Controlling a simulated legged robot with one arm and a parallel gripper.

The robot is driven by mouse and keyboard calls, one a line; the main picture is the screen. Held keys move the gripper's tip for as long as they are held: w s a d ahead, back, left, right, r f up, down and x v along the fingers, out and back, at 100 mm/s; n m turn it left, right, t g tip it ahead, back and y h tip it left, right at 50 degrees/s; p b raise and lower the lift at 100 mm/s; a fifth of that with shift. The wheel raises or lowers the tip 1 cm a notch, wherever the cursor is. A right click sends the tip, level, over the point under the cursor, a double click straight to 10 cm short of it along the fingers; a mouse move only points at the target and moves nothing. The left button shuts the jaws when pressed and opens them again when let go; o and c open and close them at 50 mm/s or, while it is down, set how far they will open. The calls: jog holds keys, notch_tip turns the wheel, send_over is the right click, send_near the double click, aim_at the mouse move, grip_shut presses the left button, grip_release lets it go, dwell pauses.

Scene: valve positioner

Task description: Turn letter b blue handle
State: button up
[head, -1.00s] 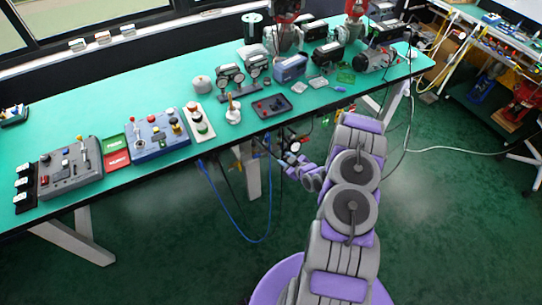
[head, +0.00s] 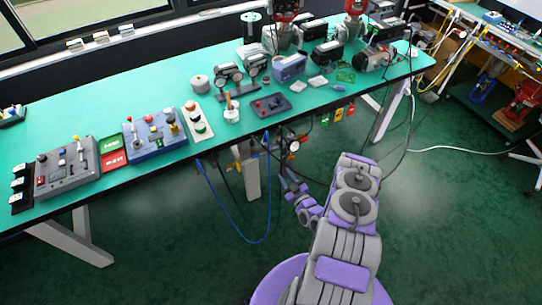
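My gripper (head: 286,180) is small in the head view, at the end of my folded arm, below the table's front edge. Its fingers are too small and dark to tell open from shut. Just above it, pipe fittings with a round gauge (head: 294,146) hang under the table edge. A yellow part (head: 236,152) shows to their left. I cannot make out a blue handle or a letter b among these small parts. Whether my gripper touches any of them cannot be told.
A long green table (head: 75,113) carries control boxes (head: 66,168), instruments and red-topped valves. A blue hose (head: 222,215) loops below its front edge. Colored tags (head: 338,114) hang right of the gauge. A white table leg (head: 249,172) stands behind the hose.

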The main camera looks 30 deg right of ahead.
aim_at(269, 151)
jog(key=w+b, duration=0.2)
jog(key=w, duration=1.1)
jog(key=shift+w+a+b, duration=0.2)
jog(key=shift+b, duration=0.2)
jog(key=shift+c, duration=0.3)
grip_shut()
